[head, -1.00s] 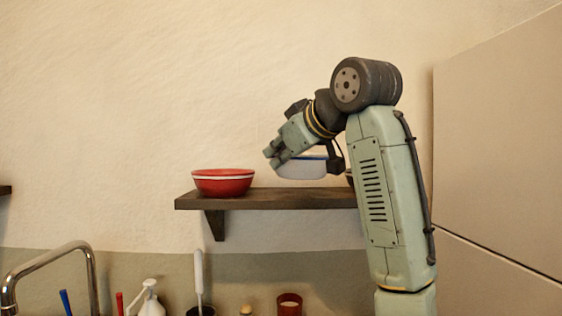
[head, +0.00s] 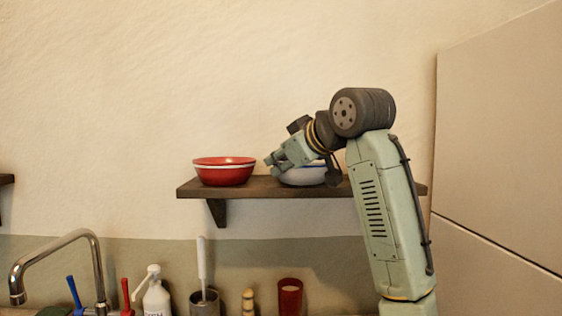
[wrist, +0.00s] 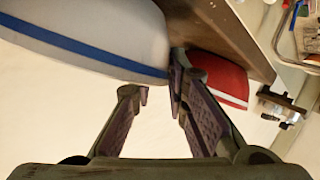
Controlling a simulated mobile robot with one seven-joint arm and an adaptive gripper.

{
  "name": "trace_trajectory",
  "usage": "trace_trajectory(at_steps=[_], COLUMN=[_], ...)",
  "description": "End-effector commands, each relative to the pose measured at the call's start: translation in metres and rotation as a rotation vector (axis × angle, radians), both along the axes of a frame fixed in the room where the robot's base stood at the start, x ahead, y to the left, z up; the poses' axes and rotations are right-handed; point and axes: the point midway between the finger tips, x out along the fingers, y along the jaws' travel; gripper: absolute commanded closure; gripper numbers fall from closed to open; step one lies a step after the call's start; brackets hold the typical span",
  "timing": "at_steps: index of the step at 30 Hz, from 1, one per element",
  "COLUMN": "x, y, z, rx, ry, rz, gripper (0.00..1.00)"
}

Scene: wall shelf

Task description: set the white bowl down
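The white bowl (head: 304,175) with a blue band is upright on the dark wooden shelf (head: 260,189), right of the red bowl, and appears to rest on it. In the wrist view the white bowl (wrist: 110,32) fills the upper left. My gripper (head: 271,163) points down-left at the bowl's left rim. The exact contact and part of the bowl's right side are hidden.
The red bowl (head: 224,172) stands close left of my gripper and also shows in the wrist view (wrist: 222,80). A tall cabinet (head: 500,140) is at the right. Below are a tap (head: 95,260), a soap bottle (head: 156,297) and a red cup (head: 290,297).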

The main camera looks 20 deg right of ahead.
Motion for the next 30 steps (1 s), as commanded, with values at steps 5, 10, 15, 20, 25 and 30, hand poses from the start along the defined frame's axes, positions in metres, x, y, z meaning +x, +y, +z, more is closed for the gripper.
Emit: trace_trajectory(at_steps=[5,10,15,20,25,30], x=[0.000,0.000,-0.007,-0.030,-0.065,-0.092], y=[0.000,0.000,-0.001,-0.007,-0.013,-0.020], z=[0.000,0.000,0.002,0.011,0.024,0.037], rx=[0.000,0.000,0.000,-0.001,0.000,-0.001], ry=[0.000,0.000,-0.001,-0.004,-0.004,-0.003], rz=[0.000,0.000,0.000,-0.001,0.000,-0.001], gripper=[0.75,0.75,0.75,0.75,0.75,0.75])
